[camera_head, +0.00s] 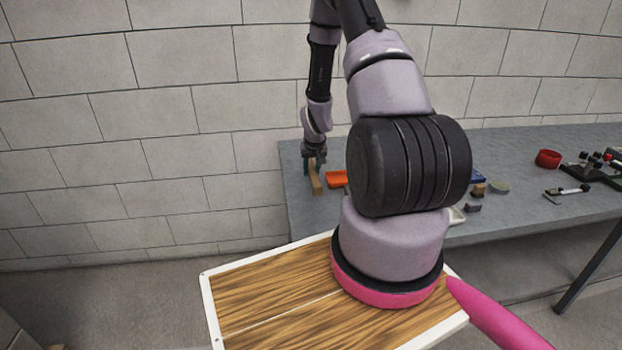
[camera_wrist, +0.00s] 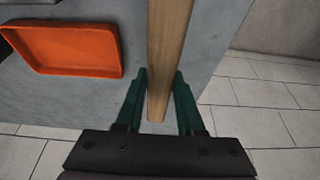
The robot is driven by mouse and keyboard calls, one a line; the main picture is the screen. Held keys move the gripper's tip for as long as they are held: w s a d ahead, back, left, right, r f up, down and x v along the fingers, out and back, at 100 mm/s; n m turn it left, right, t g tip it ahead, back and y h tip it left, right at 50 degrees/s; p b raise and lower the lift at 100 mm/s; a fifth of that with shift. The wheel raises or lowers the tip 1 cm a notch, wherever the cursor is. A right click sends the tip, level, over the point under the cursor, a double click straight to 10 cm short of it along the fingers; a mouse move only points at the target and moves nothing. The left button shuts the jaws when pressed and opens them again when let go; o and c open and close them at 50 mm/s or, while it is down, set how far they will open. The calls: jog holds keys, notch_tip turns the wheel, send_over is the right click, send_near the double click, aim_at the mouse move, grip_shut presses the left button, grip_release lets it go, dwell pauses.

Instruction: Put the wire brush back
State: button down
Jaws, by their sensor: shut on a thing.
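My gripper (camera_wrist: 159,78) has its two green fingers on either side of a long wooden piece, taken as the handle of the wire brush (camera_wrist: 166,35), and is shut on it. The handle runs from between the fingers to the top edge of the wrist view; no bristles show. In the head view my gripper (camera_head: 314,160) is at the left end of the grey table, with the wooden brush (camera_head: 316,181) below it. I cannot tell whether the brush touches the table.
An orange tray (camera_wrist: 68,50) lies left of the brush in the wrist view. The table edge is close to the brush. A block wall stands behind.

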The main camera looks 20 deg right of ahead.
jog(key=shift+f, duration=1.65)
jog(key=shift+f, duration=0.2)
jog(key=c, duration=0.5)
grip_release()
jog(key=shift+r, duration=0.1)
